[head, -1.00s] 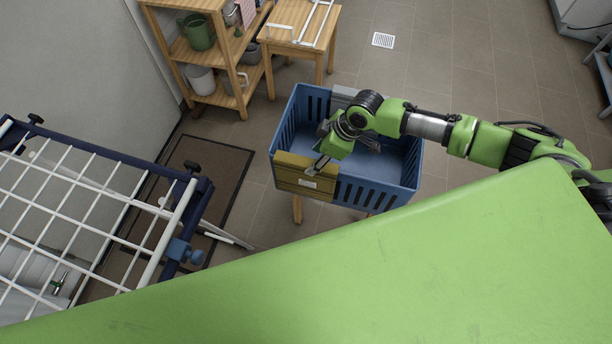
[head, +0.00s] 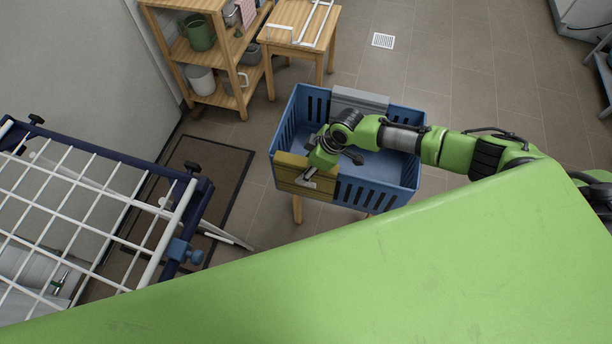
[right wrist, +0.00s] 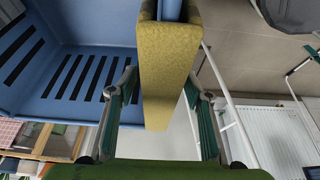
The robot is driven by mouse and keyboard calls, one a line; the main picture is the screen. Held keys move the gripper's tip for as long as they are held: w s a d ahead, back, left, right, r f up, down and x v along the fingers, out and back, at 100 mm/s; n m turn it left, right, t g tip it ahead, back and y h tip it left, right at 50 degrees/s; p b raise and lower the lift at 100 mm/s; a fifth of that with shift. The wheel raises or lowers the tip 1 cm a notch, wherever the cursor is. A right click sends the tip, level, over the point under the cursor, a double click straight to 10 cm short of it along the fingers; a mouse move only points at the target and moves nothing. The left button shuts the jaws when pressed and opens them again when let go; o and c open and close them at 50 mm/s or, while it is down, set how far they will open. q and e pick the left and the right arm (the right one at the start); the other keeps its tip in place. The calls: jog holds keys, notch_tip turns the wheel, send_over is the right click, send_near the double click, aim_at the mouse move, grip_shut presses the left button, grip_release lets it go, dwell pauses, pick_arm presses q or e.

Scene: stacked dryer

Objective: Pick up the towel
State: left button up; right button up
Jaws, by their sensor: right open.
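A mustard-yellow towel (head: 288,174) hangs folded over the near-left rim of the blue basket (head: 372,190). A grey towel (head: 360,98) hangs over the far rim. My right gripper (head: 308,182) is at the right part of the yellow towel. In the right wrist view the open right gripper (right wrist: 160,82) has one finger on each side of the yellow towel (right wrist: 168,60) and the rim under it. Gaps show between the fingers and the cloth. My left gripper is not in view.
A white drying rack (head: 95,215) with a dark blue frame stands at the left. A wooden shelf (head: 215,55) and a small wooden table (head: 300,35) are behind the basket. The tiled floor (head: 460,80) at the back right is clear.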

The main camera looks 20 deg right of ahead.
jog(key=shift+f, duration=0.25)
dwell(0.3)
jog(key=shift+r, duration=0.1)
grip_shut()
